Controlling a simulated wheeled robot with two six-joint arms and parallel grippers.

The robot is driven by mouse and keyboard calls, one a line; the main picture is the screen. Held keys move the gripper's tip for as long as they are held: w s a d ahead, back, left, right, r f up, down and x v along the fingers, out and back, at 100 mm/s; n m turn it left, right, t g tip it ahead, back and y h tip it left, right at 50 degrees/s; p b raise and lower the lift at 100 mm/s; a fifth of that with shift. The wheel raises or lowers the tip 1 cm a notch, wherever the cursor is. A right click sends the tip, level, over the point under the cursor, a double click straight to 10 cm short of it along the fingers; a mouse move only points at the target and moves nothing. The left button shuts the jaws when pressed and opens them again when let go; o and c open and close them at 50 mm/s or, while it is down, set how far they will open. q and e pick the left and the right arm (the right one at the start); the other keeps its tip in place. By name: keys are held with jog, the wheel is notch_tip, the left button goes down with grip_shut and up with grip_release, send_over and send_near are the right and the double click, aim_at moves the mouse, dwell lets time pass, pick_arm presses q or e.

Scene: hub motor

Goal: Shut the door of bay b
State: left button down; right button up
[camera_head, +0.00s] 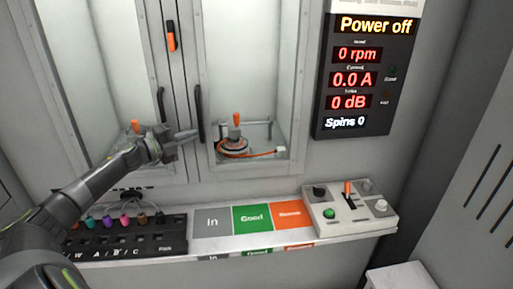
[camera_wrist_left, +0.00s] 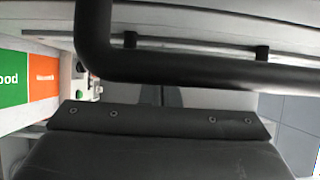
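Two glass-fronted bays stand side by side, a left bay door (camera_head: 101,71) and a right bay door (camera_head: 250,52). No bay letter is readable on them, and I cannot tell whether either door is slightly ajar. The right door's black handle (camera_head: 200,108) is on its left edge; the left door's handle (camera_head: 162,104) is on its right edge. My left gripper (camera_head: 189,136) is at the right door's handle, with its fingers together. In the left wrist view a dark handle bar (camera_wrist_left: 190,73) crosses close in front of the fingers (camera_wrist_left: 162,96). Contact is unclear. My right gripper is out of view.
A hub motor (camera_head: 233,147) with an orange cable sits inside the right bay. A display (camera_head: 357,75) reads "Power off".

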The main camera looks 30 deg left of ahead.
pick_arm(q)
jog(key=shift+w+a+r, duration=0.1)
jog(key=shift+a+r, duration=0.05)
jog(key=shift+a, duration=0.05)
